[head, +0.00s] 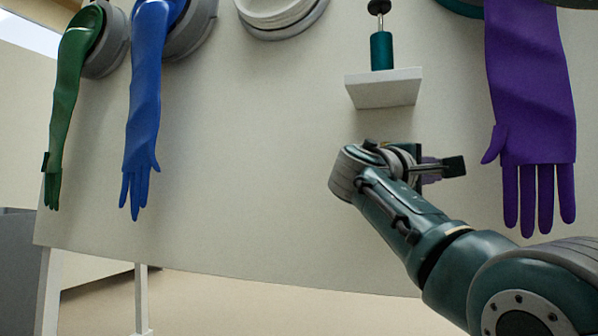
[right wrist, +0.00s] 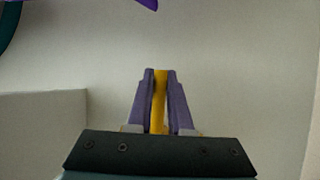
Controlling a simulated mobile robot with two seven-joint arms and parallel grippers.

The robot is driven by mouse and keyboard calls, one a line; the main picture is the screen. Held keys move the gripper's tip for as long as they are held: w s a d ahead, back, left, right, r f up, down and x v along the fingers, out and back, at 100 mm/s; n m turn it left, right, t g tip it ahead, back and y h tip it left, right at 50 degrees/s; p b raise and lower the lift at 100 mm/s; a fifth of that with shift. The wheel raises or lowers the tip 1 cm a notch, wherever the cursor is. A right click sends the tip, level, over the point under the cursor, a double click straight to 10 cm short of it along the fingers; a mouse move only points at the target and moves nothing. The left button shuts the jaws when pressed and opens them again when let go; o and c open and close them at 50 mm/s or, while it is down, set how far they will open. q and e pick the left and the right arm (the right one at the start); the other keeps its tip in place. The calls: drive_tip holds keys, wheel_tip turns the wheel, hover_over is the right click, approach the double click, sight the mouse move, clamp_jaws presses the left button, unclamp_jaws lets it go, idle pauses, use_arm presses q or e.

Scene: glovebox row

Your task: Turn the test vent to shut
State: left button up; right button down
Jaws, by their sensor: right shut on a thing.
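My right gripper (head: 430,167) is in front of the pale panel, below a small white shelf and left of the purple glove. In the right wrist view its two purple fingers (right wrist: 160,75) are shut on a narrow yellow bar (right wrist: 160,100), which appears to be the test vent's handle. The bar stands upright between the fingers in that view. The vent's body cannot be made out, and in the head view my wrist hides the bar. My left gripper is not in view.
The pale panel (head: 250,190) carries a green glove (head: 70,90), a blue glove (head: 146,90), a purple glove (head: 530,90) and a round white port (head: 280,12). A white shelf (head: 384,92) with a teal cylinder (head: 381,50) juts out above my gripper. The panel's lower middle is bare.

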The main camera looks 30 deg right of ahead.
drive_tip(key=c, duration=0.8)
unclamp_jaws()
drive_tip(key=shift+c, duration=0.2)
drive_tip(key=shift+a, duration=0.25)
drive_tip(key=p+v, duration=0.4)
drive_tip(key=v, duration=0.5)
drive_tip(key=shift+a+p, duration=0.2)
drive_tip(key=shift+p, duration=0.1)
drive_tip(key=shift+s, duration=0.1)
